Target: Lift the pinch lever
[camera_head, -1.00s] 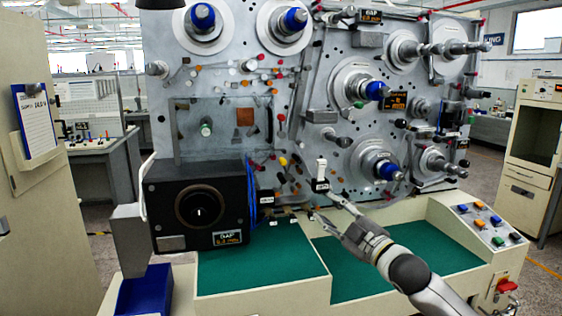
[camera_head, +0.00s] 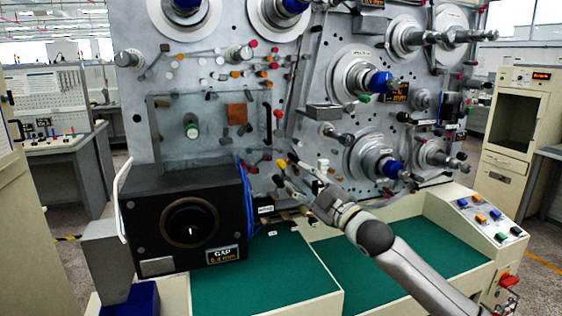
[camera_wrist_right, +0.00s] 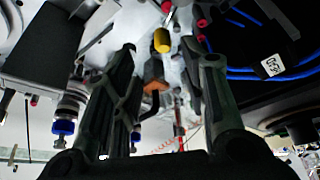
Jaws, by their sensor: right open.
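A lever with a yellow knob (camera_head: 282,163) projects from the lower middle of the grey machine panel; I take it for the pinch lever. My right gripper (camera_head: 288,174) is open, with its fingertips close to the yellow knob. In the right wrist view the yellow knob (camera_wrist_right: 162,40) shows between the two spread fingertips (camera_wrist_right: 160,52) of the right gripper, near the top. I cannot tell whether either finger touches it. My left gripper is not in view.
A black box with a round dial (camera_head: 185,222) stands left of the gripper, with blue cables (camera_head: 246,195) at its right side. Spools with blue hubs (camera_head: 380,82) project from the panel on the right. The green work surfaces (camera_head: 410,262) below are clear.

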